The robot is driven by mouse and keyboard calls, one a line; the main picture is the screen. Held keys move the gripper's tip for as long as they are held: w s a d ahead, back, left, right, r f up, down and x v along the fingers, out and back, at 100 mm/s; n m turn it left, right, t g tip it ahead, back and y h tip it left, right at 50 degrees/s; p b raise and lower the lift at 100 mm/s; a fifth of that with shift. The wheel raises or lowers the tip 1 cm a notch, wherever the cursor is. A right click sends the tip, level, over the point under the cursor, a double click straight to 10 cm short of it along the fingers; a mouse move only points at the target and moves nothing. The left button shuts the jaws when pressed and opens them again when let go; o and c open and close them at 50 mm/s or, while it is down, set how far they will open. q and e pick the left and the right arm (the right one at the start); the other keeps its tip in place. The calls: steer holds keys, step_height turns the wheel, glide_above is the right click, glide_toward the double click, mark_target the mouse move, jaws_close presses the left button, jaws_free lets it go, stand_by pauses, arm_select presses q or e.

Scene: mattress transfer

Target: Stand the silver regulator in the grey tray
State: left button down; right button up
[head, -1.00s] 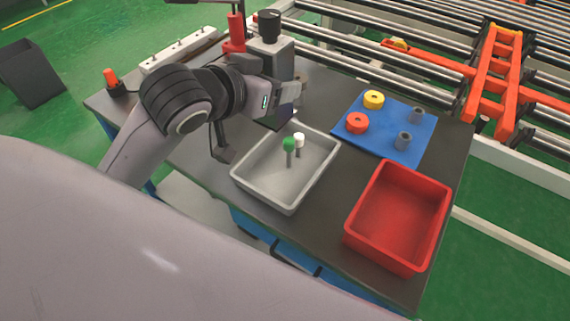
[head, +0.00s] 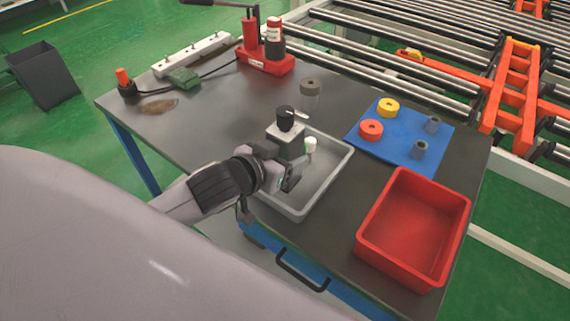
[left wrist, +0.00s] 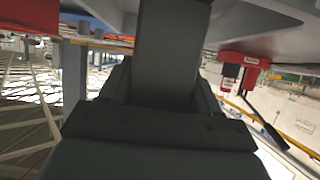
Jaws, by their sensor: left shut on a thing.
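The silver regulator (head: 285,139), a grey block with a black knob on top, is in my left gripper (head: 291,166). My left gripper is shut on it, and it appears upright over the far-left part of the grey tray (head: 336,174). I cannot tell whether its hidden base touches the tray floor. A white-topped part (head: 311,145) stands in the tray just right of the regulator. The left wrist view is mostly filled by dark grey parts of my gripper. My right gripper is not in view.
A red bin (head: 399,265) stands right of the tray. A blue mat (head: 397,149) holds a yellow ring (head: 388,107), a red ring (head: 371,129) and two grey cylinders. A brown-topped jar (head: 309,95) stands behind the tray. The table's left part (head: 205,115) has clear room.

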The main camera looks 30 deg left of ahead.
arm_select(q)
steer(key=shift+f, duration=1.05)
steer(key=shift+f, duration=0.15)
steer(key=shift+c, duration=1.2)
jaws_free()
steer(key=shift+f, duration=0.1)
steer(key=p+v, duration=0.2)
steer(key=v, duration=1)
